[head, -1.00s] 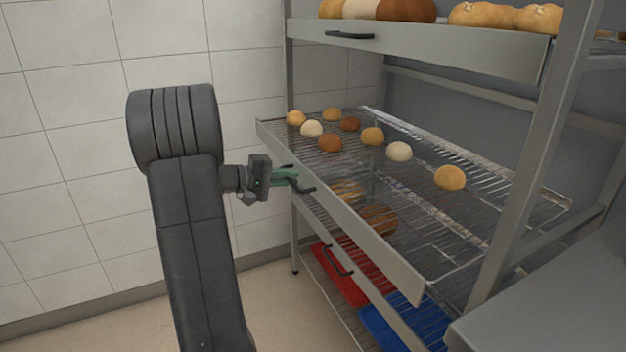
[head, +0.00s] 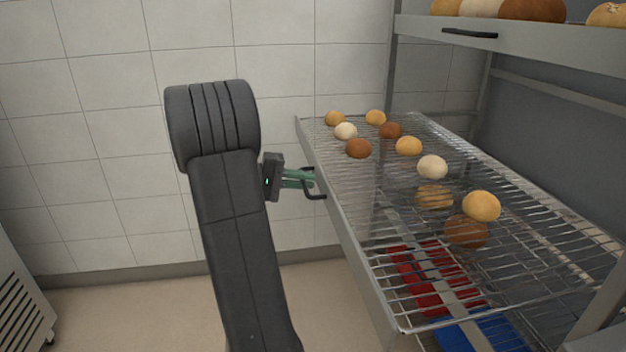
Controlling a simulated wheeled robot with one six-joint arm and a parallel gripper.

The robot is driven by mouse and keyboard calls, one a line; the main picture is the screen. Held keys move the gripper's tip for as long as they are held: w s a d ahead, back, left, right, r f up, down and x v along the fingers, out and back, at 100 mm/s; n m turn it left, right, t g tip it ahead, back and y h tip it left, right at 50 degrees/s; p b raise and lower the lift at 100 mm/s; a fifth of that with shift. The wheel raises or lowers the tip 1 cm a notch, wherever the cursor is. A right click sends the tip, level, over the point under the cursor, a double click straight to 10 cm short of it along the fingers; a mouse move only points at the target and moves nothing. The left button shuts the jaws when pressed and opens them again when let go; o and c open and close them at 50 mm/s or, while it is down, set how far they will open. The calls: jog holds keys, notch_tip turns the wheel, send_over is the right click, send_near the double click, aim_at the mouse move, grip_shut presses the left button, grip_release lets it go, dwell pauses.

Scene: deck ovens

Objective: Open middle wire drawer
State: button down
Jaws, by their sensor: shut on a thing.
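The middle wire drawer (head: 345,215) is pulled out well past the rack's front, with several bread rolls lying on its wire shelf. Its dark handle (head: 316,196) is on the front panel near the far left end. My gripper (head: 308,180) is shut on the handle, with its green fingers at the handle's upper part. The exact contact of the fingertips is too small to see clearly.
An upper drawer (head: 540,42) with bread stands closed above. Through the wires, lower bread, a red tray (head: 425,275) and a blue tray (head: 470,331) show below. A tiled wall (head: 110,150) stands behind. A grey vented unit (head: 20,290) is at the left edge. Floor is clear between.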

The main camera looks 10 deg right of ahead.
jog(key=shift+a, duration=0.35)
jog(key=c, duration=1.6)
grip_release()
jog(key=shift+c, duration=0.2)
jog(key=p+v, duration=0.2)
jog(key=v, duration=1.1)
jog(key=shift+a+p, duration=0.35)
jog(key=shift+s, duration=0.15)
jog(key=b+x, duration=0.2)
jog(key=x, duration=1.2)
jog(key=shift+r+b, duration=0.1)
jog(key=shift+b, duration=0.25)
